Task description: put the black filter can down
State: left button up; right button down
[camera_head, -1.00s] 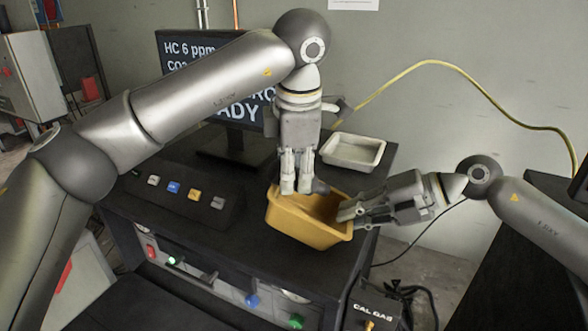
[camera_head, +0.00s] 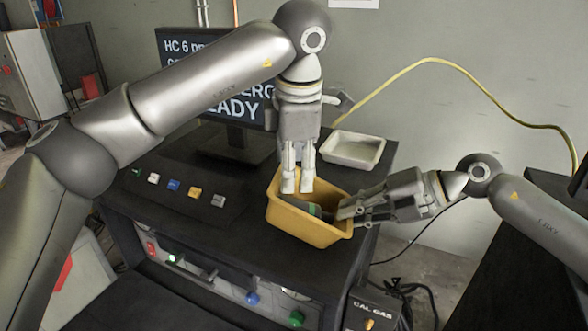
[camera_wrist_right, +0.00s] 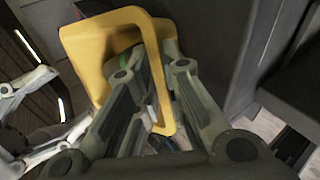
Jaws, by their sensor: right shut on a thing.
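The black filter can (camera_head: 316,209), dark with a bit of green, lies inside the yellow tray (camera_head: 290,228); the tray's walls hide part of it. My left gripper (camera_head: 298,186) points down over the tray, above and a little left of the can. Its two fingers are apart, with nothing seen between them. My right gripper (camera_head: 348,212) comes in from the right and is shut on the tray's right wall. In the right wrist view the yellow tray (camera_wrist_right: 88,58) shows between and beyond the fingers.
The tray is over the black cabinet top. A pale empty tray (camera_head: 352,149) stands behind it. A monitor (camera_head: 228,140) and a row of coloured buttons (camera_head: 174,187) are to the left. A yellow hose (camera_head: 470,88) arcs along the wall.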

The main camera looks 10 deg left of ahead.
pick_arm(q)
jog(key=v, duration=1.1)
jog(key=shift+r, duration=0.2)
pick_arm(e)
jog(key=c, duration=1.5)
grip_release()
jog(key=shift+o, duration=0.2)
